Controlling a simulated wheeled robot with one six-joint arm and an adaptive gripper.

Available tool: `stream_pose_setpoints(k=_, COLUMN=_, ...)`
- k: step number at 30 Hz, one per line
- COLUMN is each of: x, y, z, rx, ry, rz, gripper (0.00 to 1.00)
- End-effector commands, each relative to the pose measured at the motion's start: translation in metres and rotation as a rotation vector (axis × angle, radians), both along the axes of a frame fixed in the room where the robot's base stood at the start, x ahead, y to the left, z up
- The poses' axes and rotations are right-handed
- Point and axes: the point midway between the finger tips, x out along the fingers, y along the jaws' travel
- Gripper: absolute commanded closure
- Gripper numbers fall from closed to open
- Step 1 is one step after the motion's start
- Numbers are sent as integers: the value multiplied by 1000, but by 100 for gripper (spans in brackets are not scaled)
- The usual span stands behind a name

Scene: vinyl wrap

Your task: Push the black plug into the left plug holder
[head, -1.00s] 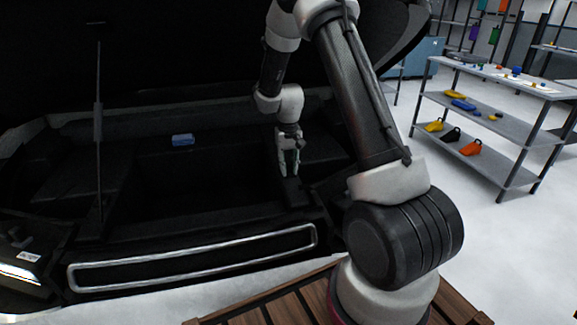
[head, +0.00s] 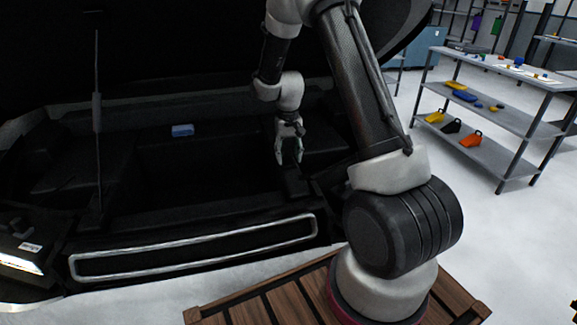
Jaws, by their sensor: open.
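My gripper (head: 289,160) is open, its fingers pointing down over the right part of the dark engine bay. A black block (head: 296,184) lies just below and to the right of the fingertips; I cannot tell whether it is the plug or part of the bay. No plug holder can be made out in the dark bay. A small blue block (head: 182,130) rests on the far left ledge of the bay, well away from my gripper.
The raised dark hood stands over the bay, with a thin prop rod (head: 97,120) at left. The chrome-edged grille (head: 195,247) borders the bay in front. A shelf rack (head: 490,115) with several coloured items stands at right on a pale floor.

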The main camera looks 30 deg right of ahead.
Motion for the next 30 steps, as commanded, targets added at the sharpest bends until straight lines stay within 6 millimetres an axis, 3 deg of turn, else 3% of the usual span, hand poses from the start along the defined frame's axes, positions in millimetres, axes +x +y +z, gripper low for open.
stream_pose_setpoints(k=9, x=1, y=0, z=69, rx=0, ry=-5, rz=0, gripper=53)
stream_pose_setpoints(k=15, x=0, y=0, z=101, rx=0, ry=-2, rz=0, gripper=53)
stream_pose_setpoints(k=25, x=-4, y=1, z=110, rx=1, ry=15, rz=28, gripper=53)
stream_pose_setpoints(k=28, x=-28, y=1, z=99, rx=4, ry=73, rz=52, gripper=53)
stream_pose_setpoints(k=30, x=-55, y=2, z=103, rx=7, ry=107, rz=75, gripper=53)
